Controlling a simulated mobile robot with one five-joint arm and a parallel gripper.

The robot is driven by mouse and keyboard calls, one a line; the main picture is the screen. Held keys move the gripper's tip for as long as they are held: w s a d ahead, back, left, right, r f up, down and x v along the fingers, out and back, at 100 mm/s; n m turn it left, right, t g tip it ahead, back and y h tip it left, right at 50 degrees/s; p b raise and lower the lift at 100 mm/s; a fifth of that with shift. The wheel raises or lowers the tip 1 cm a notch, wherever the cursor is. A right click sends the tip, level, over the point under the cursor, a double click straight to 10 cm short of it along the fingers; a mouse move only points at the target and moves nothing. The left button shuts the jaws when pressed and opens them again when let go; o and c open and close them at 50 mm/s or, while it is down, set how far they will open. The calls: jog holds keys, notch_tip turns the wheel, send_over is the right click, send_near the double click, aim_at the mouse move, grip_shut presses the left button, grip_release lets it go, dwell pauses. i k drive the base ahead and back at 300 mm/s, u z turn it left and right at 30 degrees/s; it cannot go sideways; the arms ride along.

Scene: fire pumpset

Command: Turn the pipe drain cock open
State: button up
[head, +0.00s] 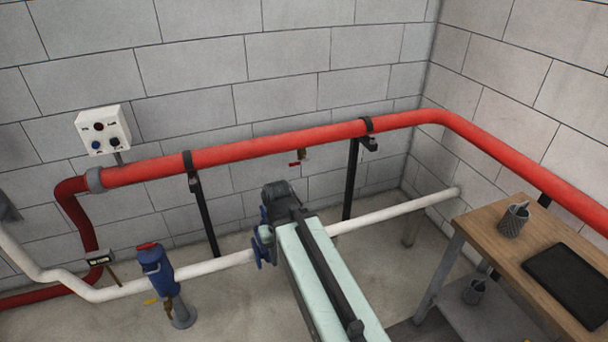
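A small brass cock with a red lever (298,160) hangs under the red pipe (270,146), between two black pipe supports. The lever points left and looks about level. My pale green and black arm reaches in from the bottom of the head view. My gripper (263,238), with blue parts at its left side, is below and left of the cock in the picture, in front of the white pipe. It is apart from the cock. My arm's end partly hides the gripper, so its opening is unclear.
A blue standing valve (157,270) with a red top and a small yellow lever (151,301) stands at lower left. A white control box (103,130) is on the wall. The white pipe (385,216) runs low. A wooden table (482,226) with a cup and black tablet is at right.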

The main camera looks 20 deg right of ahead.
aim_at(307, 160)
jog(key=z, duration=0.1)
jog(key=i, duration=1.15)
jog(key=z, duration=0.45)
